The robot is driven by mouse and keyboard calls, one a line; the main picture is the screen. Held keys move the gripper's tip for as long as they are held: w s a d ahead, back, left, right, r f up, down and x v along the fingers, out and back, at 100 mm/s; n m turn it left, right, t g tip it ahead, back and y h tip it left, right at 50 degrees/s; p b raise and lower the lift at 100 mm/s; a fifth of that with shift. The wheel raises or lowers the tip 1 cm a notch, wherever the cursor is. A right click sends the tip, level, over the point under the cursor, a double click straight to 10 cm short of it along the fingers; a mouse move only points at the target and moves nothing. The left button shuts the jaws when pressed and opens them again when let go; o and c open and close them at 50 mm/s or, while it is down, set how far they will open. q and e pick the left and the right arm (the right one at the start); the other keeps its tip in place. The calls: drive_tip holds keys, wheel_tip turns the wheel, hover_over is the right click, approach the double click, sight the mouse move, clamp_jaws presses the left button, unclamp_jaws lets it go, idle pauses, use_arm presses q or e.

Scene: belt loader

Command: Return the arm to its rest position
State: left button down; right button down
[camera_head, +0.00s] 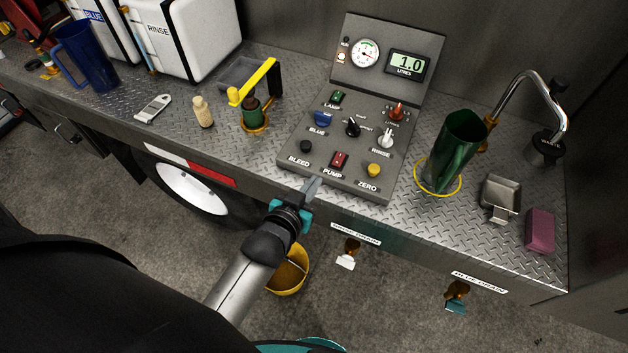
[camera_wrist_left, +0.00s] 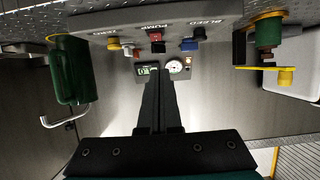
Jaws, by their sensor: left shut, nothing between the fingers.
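My left arm comes in from the lower left in the head view. Its gripper (camera_head: 313,187) is shut and empty, just in front of the front edge of the control panel (camera_head: 290,165), near the PUMP and BLEED labels. In the left wrist view the closed fingers (camera_wrist_left: 158,90) point toward the panel, whose gauge and display show beyond them. A teal part at the bottom edge of the head view may belong to my other arm; no right gripper shows.
A green jug (camera_head: 458,150) stands in a yellow ring right of the panel, beside a curved metal tap (camera_head: 530,85). A yellow lever (camera_head: 255,82), a tan bottle (camera_head: 203,112) and a blue jug (camera_head: 86,58) are to the left. A yellow bucket (camera_head: 290,275) is below.

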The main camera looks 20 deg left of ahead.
idle(0.3)
use_arm(q)
drive_tip(key=s+d+f+m+g+b, duration=0.1)
drive_tip(key=s+f+g+b, duration=0.35)
drive_tip(key=f, duration=1.05)
drive_tip(key=s+f+g+b, duration=0.1)
drive_tip(key=s+f+b, duration=0.6)
drive_tip(key=f, duration=0.8)
drive_tip(key=s+a+f+g+b, duration=0.2)
drive_tip(key=s+f+g+b, duration=0.1)
drive_tip(key=s+f, duration=0.7)
drive_tip(key=s+a+f+m+g+b, duration=0.1)
drive_tip(key=s+f+g+b, duration=0.3)
drive_tip(key=s+f, duration=0.7)
drive_tip(key=s+a+b, duration=0.1)
drive_tip(key=s, duration=0.2)
drive_tip(key=shift+f, duration=0.1)
